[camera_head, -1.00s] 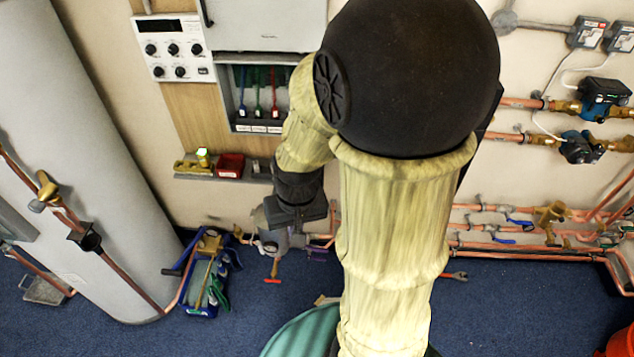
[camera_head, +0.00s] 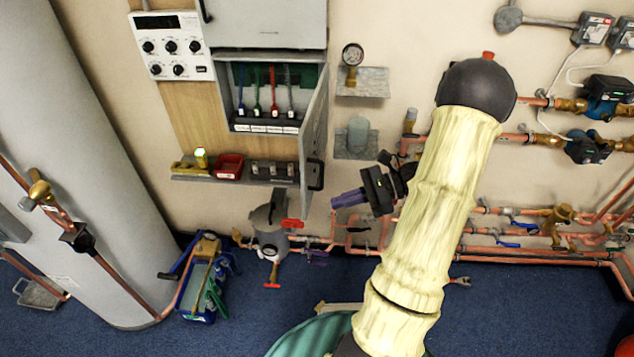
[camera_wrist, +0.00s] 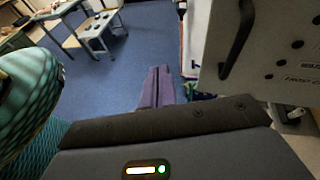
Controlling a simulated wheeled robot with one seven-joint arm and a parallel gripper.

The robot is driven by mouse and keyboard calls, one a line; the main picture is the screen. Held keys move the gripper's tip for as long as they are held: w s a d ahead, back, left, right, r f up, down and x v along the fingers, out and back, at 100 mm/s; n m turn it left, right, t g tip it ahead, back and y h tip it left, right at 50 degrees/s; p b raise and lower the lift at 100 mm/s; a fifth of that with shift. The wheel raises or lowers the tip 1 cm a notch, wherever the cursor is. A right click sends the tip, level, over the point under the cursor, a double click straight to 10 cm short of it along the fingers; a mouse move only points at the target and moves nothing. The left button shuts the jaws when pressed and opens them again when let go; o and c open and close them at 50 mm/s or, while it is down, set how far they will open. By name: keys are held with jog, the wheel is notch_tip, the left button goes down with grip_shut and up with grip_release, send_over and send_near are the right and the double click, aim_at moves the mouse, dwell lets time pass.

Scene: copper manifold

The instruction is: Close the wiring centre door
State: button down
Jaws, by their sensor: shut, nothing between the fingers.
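The wiring centre (camera_head: 222,100) is a grey box on the wall in the head view, with blue, green, red and grey wires inside. Its grey door (camera_head: 314,130) is hinged on the right and stands open, swung out toward me, with a black handle low on it. In the wrist view the purple fingers (camera_wrist: 158,86) are together, and a grey panel with a black handle and dark holes (camera_wrist: 268,50) fills the upper right.
A shelf (camera_head: 210,180) under the box carries a red tray (camera_head: 228,165) and small parts. A gauge (camera_head: 352,55) and small shelves are on the wall right of the door. Copper pipes and a grey valve body (camera_head: 272,240) lie below. A white cylinder (camera_head: 90,150) stands left.

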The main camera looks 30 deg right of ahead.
aim_at(306, 178)
jog(key=d+m+t, duration=0.4)
jog(key=d+t, duration=0.2)
jog(key=d, duration=0.2)
jog(key=shift+d+m, duration=0.3)
jog(key=shift+d, duration=0.1)
jog(key=shift+s+a+r, duration=0.1)
jog(key=shift+s, duration=0.05)
jog(key=p+x, duration=0.1)
jog(key=x, duration=0.3)
jog(key=p+x, duration=0.2)
jog(key=x, duration=0.2)
jog(key=p+x, duration=0.1)
jog(key=x, duration=0.3)
jog(key=shift+a+r+p, duration=0.35)
jog(key=shift+p, duration=0.05)
jog(key=shift+w+a+f, duration=0.15)
jog(key=shift+w+a, duration=0.25)
jog(key=shift+w, duration=0.15)
jog(key=shift+w, duration=0.1)
